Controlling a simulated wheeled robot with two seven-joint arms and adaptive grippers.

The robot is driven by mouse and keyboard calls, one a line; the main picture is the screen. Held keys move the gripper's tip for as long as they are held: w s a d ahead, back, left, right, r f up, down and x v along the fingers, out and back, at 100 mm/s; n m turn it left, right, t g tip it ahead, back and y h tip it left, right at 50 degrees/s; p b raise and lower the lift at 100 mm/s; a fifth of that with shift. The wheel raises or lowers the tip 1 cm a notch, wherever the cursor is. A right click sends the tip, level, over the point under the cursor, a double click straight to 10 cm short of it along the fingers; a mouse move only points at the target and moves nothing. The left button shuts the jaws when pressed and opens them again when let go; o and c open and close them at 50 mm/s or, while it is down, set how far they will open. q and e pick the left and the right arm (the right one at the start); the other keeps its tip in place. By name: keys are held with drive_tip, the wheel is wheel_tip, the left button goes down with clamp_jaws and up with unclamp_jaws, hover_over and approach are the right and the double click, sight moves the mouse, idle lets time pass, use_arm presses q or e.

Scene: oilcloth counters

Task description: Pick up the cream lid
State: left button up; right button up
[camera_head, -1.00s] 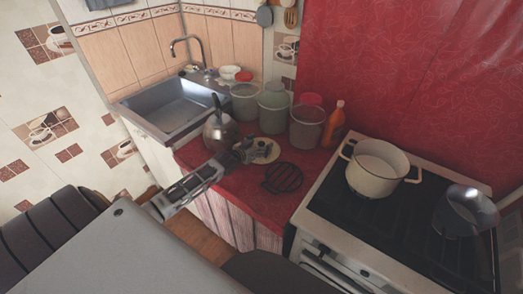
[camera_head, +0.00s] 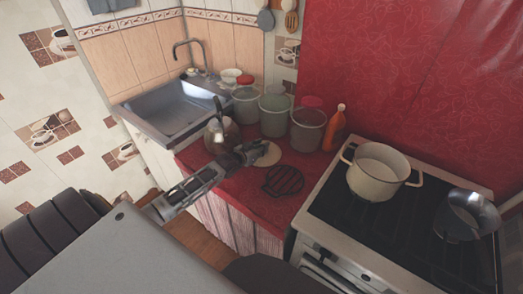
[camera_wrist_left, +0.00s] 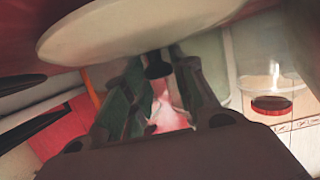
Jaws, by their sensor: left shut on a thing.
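The cream lid (camera_head: 268,154) is a pale disc over the red counter, between the kettle and the black trivet. In the head view its left part is hidden by my left gripper (camera_head: 252,152). In the left wrist view the lid (camera_wrist_left: 150,30) fills the top, with its dark knob (camera_wrist_left: 157,66) between the fingers of my left gripper (camera_wrist_left: 158,92). The left gripper is shut on the knob. Whether the lid touches the counter is hard to tell. My right gripper is not in view.
A kettle (camera_head: 221,136) stands close left of the left gripper. Several jars, one a clear jar (camera_head: 307,130), and an orange bottle (camera_head: 335,128) stand behind. A black trivet (camera_head: 284,180) lies in front. A cream pot (camera_head: 377,178) is on the stove (camera_head: 340,225) to the right.

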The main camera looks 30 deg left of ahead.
use_arm(q)
drive_tip(key=shift+f, duration=0.15)
wheel_tip(320, 180, up, 9)
drive_tip(key=shift+f+p, duration=0.2)
drive_tip(key=shift+p, duration=0.1)
drive_tip(key=shift+r, duration=0.7)
drive_tip(key=shift+w+r, duration=0.1)
drive_tip(key=shift+r, duration=0.05)
